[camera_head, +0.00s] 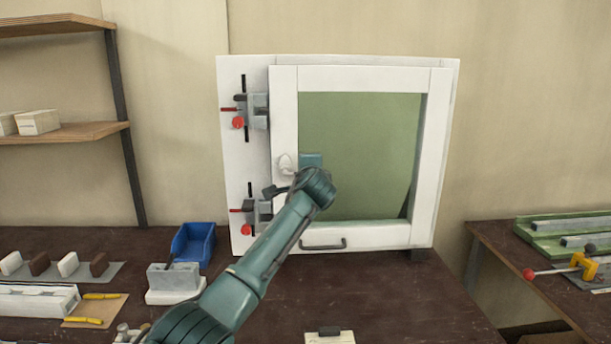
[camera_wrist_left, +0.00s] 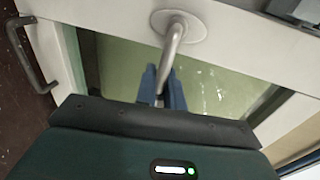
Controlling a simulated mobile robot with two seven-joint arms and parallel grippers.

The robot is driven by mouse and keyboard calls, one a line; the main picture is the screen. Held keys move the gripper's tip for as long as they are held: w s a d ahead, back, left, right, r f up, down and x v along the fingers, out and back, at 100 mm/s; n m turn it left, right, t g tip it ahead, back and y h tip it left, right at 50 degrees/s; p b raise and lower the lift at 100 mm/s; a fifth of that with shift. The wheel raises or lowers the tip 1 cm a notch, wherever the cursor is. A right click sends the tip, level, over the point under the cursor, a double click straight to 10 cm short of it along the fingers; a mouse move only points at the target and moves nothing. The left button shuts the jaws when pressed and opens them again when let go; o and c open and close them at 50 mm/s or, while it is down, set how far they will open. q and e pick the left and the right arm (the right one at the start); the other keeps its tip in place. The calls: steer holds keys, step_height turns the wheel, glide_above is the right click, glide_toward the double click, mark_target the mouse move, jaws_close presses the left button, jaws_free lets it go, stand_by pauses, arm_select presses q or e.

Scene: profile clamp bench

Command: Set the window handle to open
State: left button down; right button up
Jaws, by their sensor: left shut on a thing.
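The white window frame (camera_head: 432,170) with a greenish pane (camera_head: 370,140) stands upright at the back of the bench. The window handle (camera_head: 286,164) is on its left stile, partly hidden by my left arm in the head view. In the left wrist view the silver handle (camera_wrist_left: 176,38) has a round base, and its lever reaches over the pane side, roughly level to the right as seen from the front. My left gripper (camera_wrist_left: 162,88) has its blue fingers shut on the lever's end. My right gripper is not in view.
Two clamps with red knobs (camera_head: 238,122) sit left of the window. A dark pull bar (camera_head: 323,245) is on its bottom rail. A blue bin (camera_head: 193,243) and a grey block on a white base (camera_head: 172,283) stand on the left of the bench. The bench's right side is mostly clear.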

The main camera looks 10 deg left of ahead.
arm_select(q)
steer(key=shift+d+r, duration=0.1)
stand_by(0.3)
steer(key=c, duration=1.7)
jaws_free()
steer(key=shift+o, duration=0.4)
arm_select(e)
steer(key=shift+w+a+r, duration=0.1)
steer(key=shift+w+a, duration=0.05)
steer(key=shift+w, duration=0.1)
arm_select(q)
steer(key=b+v, duration=0.2)
steer(key=v, duration=1.1)
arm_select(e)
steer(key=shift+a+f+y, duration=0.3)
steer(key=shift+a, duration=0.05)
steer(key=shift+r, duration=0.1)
